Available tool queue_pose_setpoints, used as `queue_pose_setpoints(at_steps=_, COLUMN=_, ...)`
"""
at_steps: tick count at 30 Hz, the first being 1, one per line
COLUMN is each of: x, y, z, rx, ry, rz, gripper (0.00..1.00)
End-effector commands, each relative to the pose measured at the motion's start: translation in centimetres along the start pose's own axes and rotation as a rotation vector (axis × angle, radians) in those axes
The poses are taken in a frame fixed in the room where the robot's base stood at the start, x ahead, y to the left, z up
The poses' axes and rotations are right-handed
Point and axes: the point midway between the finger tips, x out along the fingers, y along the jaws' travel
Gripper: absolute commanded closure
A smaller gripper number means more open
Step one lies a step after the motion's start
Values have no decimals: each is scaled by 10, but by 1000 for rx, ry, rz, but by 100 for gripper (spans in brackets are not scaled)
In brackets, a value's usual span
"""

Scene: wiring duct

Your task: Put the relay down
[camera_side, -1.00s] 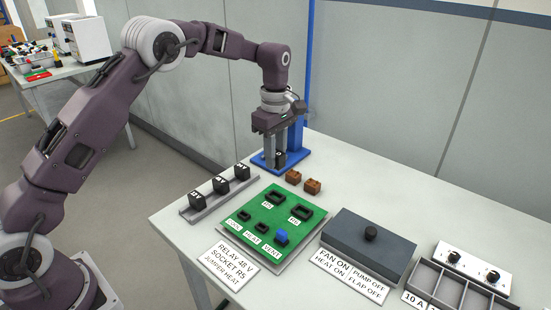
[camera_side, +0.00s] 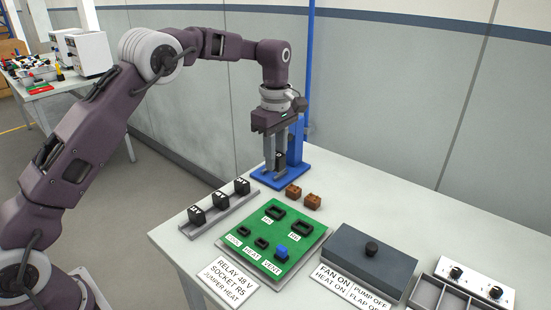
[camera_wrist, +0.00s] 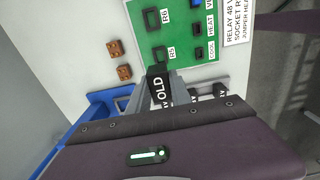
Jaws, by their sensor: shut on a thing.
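My gripper (camera_side: 279,162) is shut on a black relay marked OLD (camera_wrist: 160,84), held between the fingers in the wrist view. In the side view, the gripper points down above the blue stand's base (camera_side: 264,178); the relay is small and dark between the fingers there. The green board (camera_side: 290,228) has two larger open black sockets, R5 (camera_wrist: 160,53) and R6 (camera_wrist: 152,20). A blue jumper (camera_side: 281,252) sits at VENT. A grey rail (camera_side: 205,228) holds three black labelled relays. The gap under the held relay cannot be judged.
Two brown blocks (camera_side: 303,196) lie between the blue stand and the board. A card (camera_side: 222,280) reads relay 48 V, socket R5, jumper heat. A dark box with a knob (camera_side: 365,268) and a grey compartment tray (camera_side: 443,300) stand right. Bare table lies behind them.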

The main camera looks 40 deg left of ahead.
Motion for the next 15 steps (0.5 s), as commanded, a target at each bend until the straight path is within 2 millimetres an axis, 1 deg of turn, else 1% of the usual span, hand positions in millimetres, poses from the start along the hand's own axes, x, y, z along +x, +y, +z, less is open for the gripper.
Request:
queue_pose_setpoints(at_steps=9, x=0, y=0, z=0, rx=0, ry=0, rz=0, gripper=100)
queue_pose_setpoints(at_steps=11, x=1, y=-1, z=3, rx=6, ry=0, rz=0, gripper=100)
queue_pose_setpoints(at_steps=14, x=4, y=-5, z=20, rx=47, ry=-1, rz=-2, gripper=100)
queue_pose_setpoints(at_steps=15, x=6, y=-9, z=32, rx=76, ry=-2, rz=-1, gripper=100)
